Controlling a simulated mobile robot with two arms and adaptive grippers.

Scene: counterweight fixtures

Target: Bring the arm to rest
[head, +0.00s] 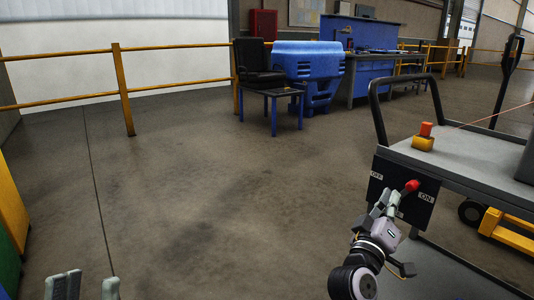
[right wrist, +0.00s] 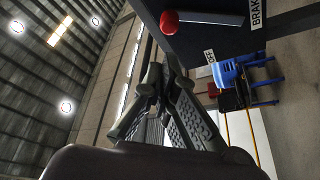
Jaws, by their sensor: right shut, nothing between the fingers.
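A dark panel (head: 376,178) on the cart's near side carries the labels OFF at left and ON at right. A red knob (head: 411,186) stands out from it beside ON; it also shows in the right wrist view (right wrist: 169,21), next to a pale bar. My right gripper (head: 387,203) is just left of and below the knob in the head view. Its fingers (right wrist: 160,76) are shut and empty; the right wrist view shows a gap between them and the knob. My left gripper (head: 86,286) is at the bottom edge, its fingers apart and empty.
The grey cart (head: 465,160) carries a yellow box with an orange top (head: 423,137) and has a dark push handle (head: 372,95). A yellow pallet truck (head: 505,228) stands behind it. The middle floor is clear.

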